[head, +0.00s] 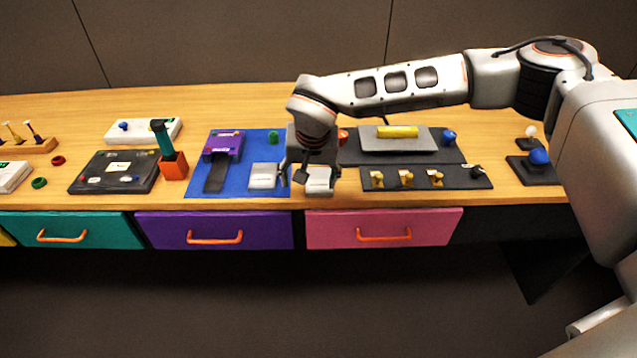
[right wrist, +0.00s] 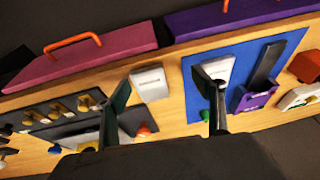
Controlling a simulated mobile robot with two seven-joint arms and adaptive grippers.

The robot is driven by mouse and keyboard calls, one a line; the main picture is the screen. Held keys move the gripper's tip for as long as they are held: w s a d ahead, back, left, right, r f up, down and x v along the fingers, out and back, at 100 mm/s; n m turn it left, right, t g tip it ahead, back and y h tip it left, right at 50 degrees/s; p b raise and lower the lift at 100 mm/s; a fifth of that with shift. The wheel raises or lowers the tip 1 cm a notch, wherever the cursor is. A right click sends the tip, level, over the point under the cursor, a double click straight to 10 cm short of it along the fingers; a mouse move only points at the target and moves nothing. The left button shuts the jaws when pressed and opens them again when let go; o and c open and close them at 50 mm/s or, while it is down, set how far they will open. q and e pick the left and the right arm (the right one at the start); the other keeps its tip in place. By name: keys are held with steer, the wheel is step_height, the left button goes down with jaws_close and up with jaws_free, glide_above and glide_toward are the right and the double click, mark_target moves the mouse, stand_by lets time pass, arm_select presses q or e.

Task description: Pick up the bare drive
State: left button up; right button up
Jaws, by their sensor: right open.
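Two pale grey drive-like blocks lie near the table's front edge, and I cannot tell by label which is the bare drive. One block (head: 319,181) lies on bare wood just right of the blue mat; it also shows in the right wrist view (right wrist: 150,84), between the fingers' lines. The other block (head: 263,176) lies on the blue mat (head: 228,190) and shows in the right wrist view (right wrist: 218,68), partly behind a finger. My right gripper (head: 308,176) is open, pointing down above the block on the wood, with nothing between its fingers. My left gripper is out of view.
A purple dock (head: 222,143) with a dark strip and a green knob (head: 273,137) are on the mat. Right of the gripper stand a grey panel with a yellow bar (head: 397,132) and a dark strip with several brass pieces (head: 407,179). Drawers with orange handles front the table.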

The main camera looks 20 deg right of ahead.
mark_target(319, 180)
steer(key=shift+t+h, duration=0.3)
steer(key=shift+h, duration=0.2)
steer(key=d, duration=0.1)
steer(key=w+d+r, duration=0.1)
steer(key=w+d, duration=0.1)
steer(key=shift+r, duration=0.25)
steer(key=x, duration=0.5)
steer(key=b+x, duration=0.1)
steer(key=x, duration=0.1)
steer(key=shift+w+d+f, duration=0.15)
steer(key=shift+w+d, duration=0.05)
steer(key=shift+w, duration=0.2)
steer(key=c, duration=1.1)
